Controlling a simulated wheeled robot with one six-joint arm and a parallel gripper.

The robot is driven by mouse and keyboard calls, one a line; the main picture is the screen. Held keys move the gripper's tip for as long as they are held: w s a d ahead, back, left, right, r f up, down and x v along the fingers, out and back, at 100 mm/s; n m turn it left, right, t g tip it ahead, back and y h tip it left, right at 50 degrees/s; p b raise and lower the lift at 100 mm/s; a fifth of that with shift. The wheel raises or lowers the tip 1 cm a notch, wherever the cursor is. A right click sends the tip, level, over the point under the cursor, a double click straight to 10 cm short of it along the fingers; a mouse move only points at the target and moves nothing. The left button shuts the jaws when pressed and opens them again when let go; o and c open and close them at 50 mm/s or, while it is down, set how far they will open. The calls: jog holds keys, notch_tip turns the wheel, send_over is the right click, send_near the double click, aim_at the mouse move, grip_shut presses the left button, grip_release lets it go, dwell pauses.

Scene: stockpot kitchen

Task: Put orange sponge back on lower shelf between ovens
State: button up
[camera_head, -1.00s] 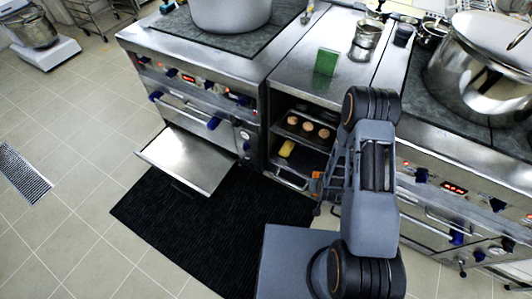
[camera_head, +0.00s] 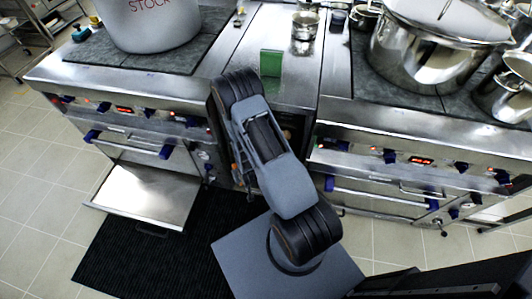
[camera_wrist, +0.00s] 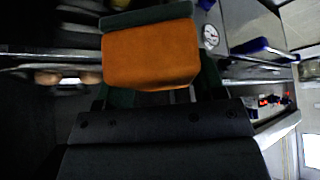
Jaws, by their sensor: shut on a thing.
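The orange sponge (camera_wrist: 150,58) fills the upper middle of the wrist view, held in my gripper (camera_wrist: 152,75), which is shut on it. In the head view my arm hides most of the gripper and sponge, low in front of the gap between the ovens. The shelf opening (camera_head: 291,128) shows only as a dark strip beside my arm. In the wrist view, brown rolls (camera_wrist: 80,77) on a tray lie to the left of the sponge. I cannot tell whether the sponge touches a shelf.
The left oven's door (camera_head: 146,194) hangs open and low over the black mat (camera_head: 150,255). The right oven (camera_head: 400,175) is shut. A green block (camera_head: 271,63) stands on the counter above the gap. Large pots (camera_head: 430,50) stand on the stoves.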

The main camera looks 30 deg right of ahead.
jog(key=w+d+f+m+g+h+b, duration=0.1)
jog(key=w+d+f+m+b, duration=0.2)
jog(key=f+b, duration=0.4)
jog(key=w+d+f+m+h+b, duration=0.2)
jog(key=w+d+f+b, duration=0.15)
jog(key=f+b, duration=0.35)
jog(key=w+d+f+m+g+h+b, duration=0.1)
jog(key=w+d+f+m+b, duration=0.2)
jog(key=f+b, duration=0.4)
jog(key=d+f+b, duration=0.2)
jog(key=d+f, duration=0.1)
jog(key=d, duration=0.1)
jog(key=w+d+f+b, duration=0.1)
jog(key=d+f+b, duration=0.1)
jog(key=d, duration=0.3)
jog(key=d+f+b, duration=0.2)
jog(key=d+f, duration=0.2)
jog(key=shift+w+d+f+b, duration=0.1)
jog(key=shift+w+d+b, duration=0.2)
jog(key=shift+w+b, duration=0.1)
jog(key=shift+d+f, duration=0.2)
jog(key=shift+f, duration=0.05)
jog(key=f+b, duration=0.2)
jog(key=f, duration=0.1)
jog(key=shift+w+d+f+b, duration=0.1)
jog(key=shift+d+f+b, duration=0.15)
jog(key=shift+f+b, duration=0.15)
jog(key=shift+r, duration=0.2)
jog(key=shift+f, duration=0.15)
